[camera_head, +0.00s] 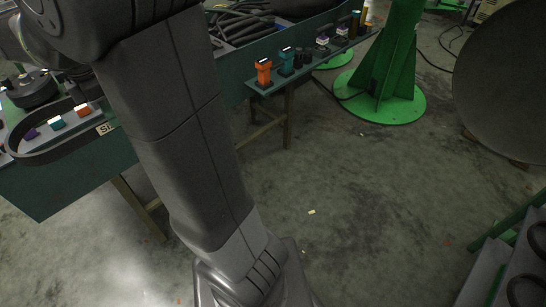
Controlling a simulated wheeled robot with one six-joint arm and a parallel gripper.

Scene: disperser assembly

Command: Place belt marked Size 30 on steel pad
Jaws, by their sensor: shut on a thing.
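A black belt loop (40,155) shows at the left, at the edge of a teal table. A pale label on it begins "SI" (105,128); the rest is hidden behind my arm, so I cannot read the size. I cannot tell whether the loop is held or resting. My gripper is not visible; only thick grey links of my arm cross the left half. I cannot make out a steel pad for certain; a grey surface (482,277) on a green frame with dark rings on it shows at the lower right.
Orange (264,73) and teal (286,62) parts stand with several others on a ledge of the teal bench. A dark round object (32,90) is at far left. A green pedestal (382,85) and a large dark disc (508,85) stand right.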

